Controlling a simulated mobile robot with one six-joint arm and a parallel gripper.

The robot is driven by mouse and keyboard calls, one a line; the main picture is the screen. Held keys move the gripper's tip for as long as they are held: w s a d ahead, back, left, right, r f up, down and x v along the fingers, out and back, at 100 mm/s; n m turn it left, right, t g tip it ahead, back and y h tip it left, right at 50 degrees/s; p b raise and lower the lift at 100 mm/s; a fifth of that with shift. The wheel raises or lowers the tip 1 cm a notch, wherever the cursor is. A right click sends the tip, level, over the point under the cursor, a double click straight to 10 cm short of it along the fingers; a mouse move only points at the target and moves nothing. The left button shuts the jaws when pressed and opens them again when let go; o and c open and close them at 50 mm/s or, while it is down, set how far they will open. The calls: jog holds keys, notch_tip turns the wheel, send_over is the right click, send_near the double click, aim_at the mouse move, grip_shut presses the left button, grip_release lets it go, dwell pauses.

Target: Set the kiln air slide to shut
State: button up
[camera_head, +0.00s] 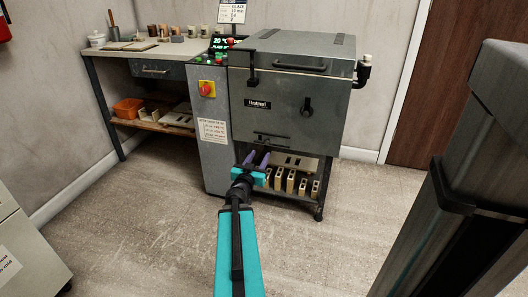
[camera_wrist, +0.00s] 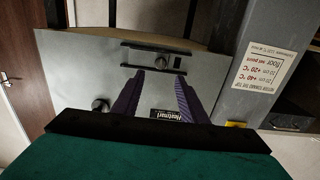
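The grey kiln (camera_head: 290,100) stands against the back wall. Its air slide (camera_head: 271,138) is a small dark strip low on the kiln's front. In the wrist view, which sees the kiln upside down, the air slide (camera_wrist: 155,55) is a dark track with a round knob (camera_wrist: 161,60) right of its middle and a small dark square beside the knob. My gripper (camera_head: 256,159) has two purple fingers, spread apart with nothing between them. In the wrist view my gripper (camera_wrist: 162,78) points at the track, the knob lying roughly between the fingertips. I cannot tell whether they touch it.
A grey control cabinet (camera_head: 211,130) with a red switch adjoins the kiln's left. Shelf blocks (camera_head: 291,181) stand below the kiln. A workbench (camera_head: 150,50) stands at the left. The floor in front is clear.

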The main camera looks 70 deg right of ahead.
aim_at(267, 142)
jog(key=shift+w+d+b, duration=0.15)
jog(key=shift+d+b, duration=0.3)
jog(key=shift+d, duration=1.85)
jog(key=shift+w+d+b, duration=0.1)
jog(key=shift+d+b, duration=0.35)
jog(key=shift+d, duration=1.8)
grip_shut()
